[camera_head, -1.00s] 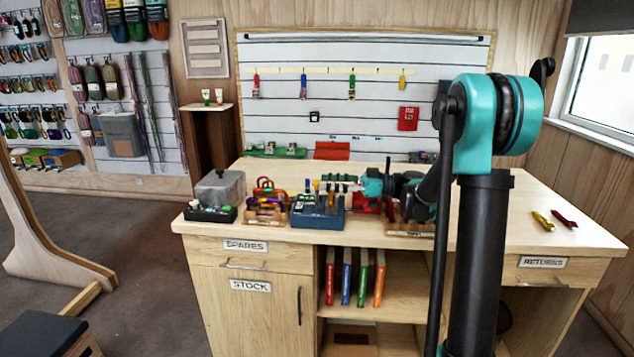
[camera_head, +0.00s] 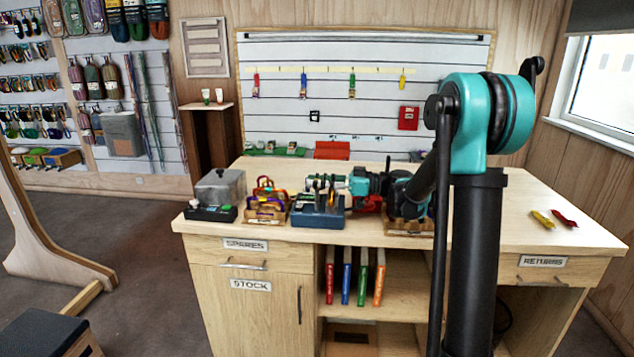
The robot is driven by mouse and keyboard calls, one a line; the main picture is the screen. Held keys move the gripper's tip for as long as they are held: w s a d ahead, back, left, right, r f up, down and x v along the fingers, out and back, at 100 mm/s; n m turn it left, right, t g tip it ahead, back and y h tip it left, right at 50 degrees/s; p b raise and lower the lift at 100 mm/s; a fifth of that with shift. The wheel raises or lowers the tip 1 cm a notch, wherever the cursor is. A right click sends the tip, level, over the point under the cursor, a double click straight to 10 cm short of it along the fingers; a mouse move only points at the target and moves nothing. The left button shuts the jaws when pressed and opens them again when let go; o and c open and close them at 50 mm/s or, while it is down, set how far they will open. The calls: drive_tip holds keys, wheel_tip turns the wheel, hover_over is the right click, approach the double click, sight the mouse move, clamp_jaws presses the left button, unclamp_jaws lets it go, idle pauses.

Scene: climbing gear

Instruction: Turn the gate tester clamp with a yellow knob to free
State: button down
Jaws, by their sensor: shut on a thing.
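My gripper (camera_head: 318,183) reaches left from its teal wrist (camera_head: 359,182), low over the bench. It is shut at the upper edge of a blue-grey unit (camera_head: 318,218), where a small yellow knob showed earlier. The knob is now covered by the fingers or too small to make out, so the clamp's setting cannot be read. The blue-grey unit stands upright near the front edge of the bench, with dark upright parts on it. I cannot tell for sure whether the clamp belongs to this unit.
Left of the unit are a wooden rack with coloured carabiners (camera_head: 265,208), a dark tray (camera_head: 210,213) and a grey metal box (camera_head: 220,187). A wooden tray (camera_head: 408,226) lies under my arm. Yellow (camera_head: 543,219) and red (camera_head: 564,218) pieces lie right. The bench's right part is mostly clear.

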drive_tip(key=shift+m+t, duration=0.4)
drive_tip(key=shift+t, duration=0.2)
drive_tip(key=m+t, duration=0.2)
drive_tip(key=t, duration=0.1)
drive_tip(key=m+t+h, duration=0.1)
drive_tip(key=t, duration=0.1)
drive_tip(key=shift+s+a+m+t+h, duration=0.1)
drive_tip(key=shift+s+m+t+h, duration=0.05)
drive_tip(key=shift+m+t+h, duration=0.2)
drive_tip(key=m+t+h, duration=0.4)
drive_tip(key=t, duration=0.1)
drive_tip(key=shift+m+t, duration=0.25)
drive_tip(key=shift+t, duration=0.1)
drive_tip(key=m+t+h, duration=0.1)
drive_tip(key=m+h, duration=0.1)
drive_tip(key=h, duration=0.1)
drive_tip(key=m+t+h, duration=0.2)
drive_tip(key=h, duration=0.1)
drive_tip(key=shift+a+t, duration=0.1)
drive_tip(key=shift+t, duration=0.2)
drive_tip(key=shift+m+t+h, duration=0.6)
drive_tip(key=shift+m+h, duration=1.8)
drive_tip(key=shift+h, duration=1.25)
drive_tip(key=c, duration=1.3)
unclamp_jaws()
drive_tip(key=shift+d, duration=0.2)
